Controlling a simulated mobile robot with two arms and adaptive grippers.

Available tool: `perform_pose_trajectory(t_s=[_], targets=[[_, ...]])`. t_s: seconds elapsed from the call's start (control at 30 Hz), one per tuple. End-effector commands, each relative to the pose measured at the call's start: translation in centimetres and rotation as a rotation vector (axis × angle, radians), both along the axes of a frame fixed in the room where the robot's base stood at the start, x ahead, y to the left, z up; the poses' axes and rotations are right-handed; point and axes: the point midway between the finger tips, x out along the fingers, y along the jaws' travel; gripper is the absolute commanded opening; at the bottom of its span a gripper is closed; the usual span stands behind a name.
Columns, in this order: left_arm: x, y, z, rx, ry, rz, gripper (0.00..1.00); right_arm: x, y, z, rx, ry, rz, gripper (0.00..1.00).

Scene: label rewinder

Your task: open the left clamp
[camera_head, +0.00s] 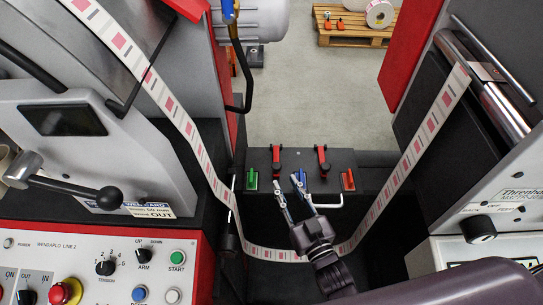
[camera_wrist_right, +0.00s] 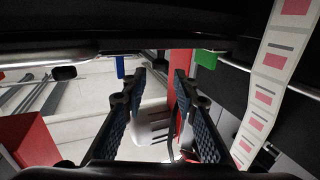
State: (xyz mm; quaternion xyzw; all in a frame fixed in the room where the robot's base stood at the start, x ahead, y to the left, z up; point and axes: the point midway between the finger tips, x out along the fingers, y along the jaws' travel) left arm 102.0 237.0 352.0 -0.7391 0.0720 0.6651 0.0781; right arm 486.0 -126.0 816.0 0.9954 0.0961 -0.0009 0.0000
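The left clamp (camera_head: 277,160) has an upright red handle on the dark block behind the web path. My right gripper (camera_head: 288,188) is just in front of it and below it in the head view, pointing away from me. Its two fingers are apart with nothing visible between them, and they are also apart in the right wrist view (camera_wrist_right: 157,85). I cannot tell whether either finger touches the clamp. The right clamp (camera_head: 322,160), also with a red handle, stands to the right. My left gripper is not in view.
A green piece (camera_head: 252,181), a blue piece (camera_head: 300,177) and a red piece (camera_head: 348,180) line the block's front. The label web (camera_head: 205,160) hangs in a loop under my right gripper. Grey machine housings flank the gap; a pallet (camera_head: 350,32) stands on open floor behind.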

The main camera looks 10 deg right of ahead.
Motion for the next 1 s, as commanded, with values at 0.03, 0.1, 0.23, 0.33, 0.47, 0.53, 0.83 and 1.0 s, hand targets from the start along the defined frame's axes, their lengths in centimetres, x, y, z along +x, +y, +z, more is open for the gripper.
perform_pose_trajectory(t_s=[0.03,0.1,0.23,0.33,0.47,0.53,0.83,1.0], targets=[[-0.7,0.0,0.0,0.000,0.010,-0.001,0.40,0.2,0.0,0.0,0.000,0.000,0.000,0.27],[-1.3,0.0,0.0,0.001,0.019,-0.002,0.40,0.7,0.1,0.1,0.000,-0.002,0.000,0.27],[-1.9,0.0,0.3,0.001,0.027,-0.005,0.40,2.4,0.5,0.2,0.000,-0.002,0.000,0.27],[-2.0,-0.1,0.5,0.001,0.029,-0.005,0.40,4.0,0.8,0.2,0.000,-0.002,0.000,0.27],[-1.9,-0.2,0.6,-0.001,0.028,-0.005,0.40,5.9,1.2,0.1,0.000,-0.002,0.000,0.27],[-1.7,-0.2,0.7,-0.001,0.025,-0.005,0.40,6.6,1.3,0.0,0.000,0.000,0.000,0.27],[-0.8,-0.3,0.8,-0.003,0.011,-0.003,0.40,7.7,1.5,0.0,0.000,0.001,0.000,0.27],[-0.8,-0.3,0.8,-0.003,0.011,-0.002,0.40,7.7,1.5,0.0,0.000,0.001,0.000,0.24]])
